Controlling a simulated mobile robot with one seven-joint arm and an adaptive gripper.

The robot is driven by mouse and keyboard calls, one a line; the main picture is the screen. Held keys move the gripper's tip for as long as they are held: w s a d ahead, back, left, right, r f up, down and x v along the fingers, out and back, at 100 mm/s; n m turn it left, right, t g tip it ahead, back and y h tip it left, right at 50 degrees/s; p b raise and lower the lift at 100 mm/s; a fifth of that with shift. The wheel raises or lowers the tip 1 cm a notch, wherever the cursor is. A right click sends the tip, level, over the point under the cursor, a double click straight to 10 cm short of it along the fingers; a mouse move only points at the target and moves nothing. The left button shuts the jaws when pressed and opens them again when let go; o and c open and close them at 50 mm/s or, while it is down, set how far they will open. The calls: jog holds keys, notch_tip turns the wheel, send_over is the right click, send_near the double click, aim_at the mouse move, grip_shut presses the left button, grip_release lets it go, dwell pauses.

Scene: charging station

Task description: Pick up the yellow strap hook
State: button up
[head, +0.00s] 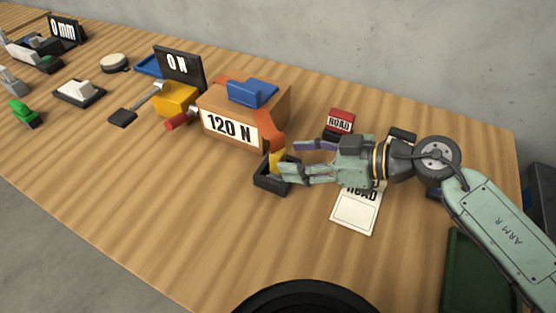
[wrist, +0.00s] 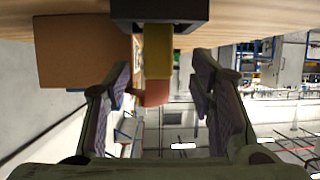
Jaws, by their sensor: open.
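The yellow strap hook (head: 277,158) stands upright in a small black holder (head: 270,184) at the near right side of the box marked 120 N. An orange strap (head: 267,128) runs down that box toward the hook. My gripper (head: 289,160) is open, reaching in from the right, with its fingertips beside the hook. In the wrist view the yellow hook (wrist: 158,52) and an orange-red part (wrist: 156,92) lie between the open fingers (wrist: 162,75). Gaps show on both sides, so nothing is held. The hook's lower part is hidden in the holder.
The brown box (head: 284,105) carries a blue block (head: 252,92). A yellow ratchet-like block (head: 176,100) with a red handle stands left of it. A red ROAD block (head: 340,122) and white ROAD card (head: 355,214) are near my arm.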

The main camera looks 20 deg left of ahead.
aim_at(284, 158)
jog(key=shift+a+p, duration=0.3)
jog(key=shift+a, duration=0.15)
jog(key=p+x, duration=0.1)
jog(key=x, duration=0.3)
jog(key=shift+w+a+f+p, duration=0.1)
jog(key=shift+w+f+p, duration=0.1)
jog(key=shift+f+p, duration=0.15)
grip_shut()
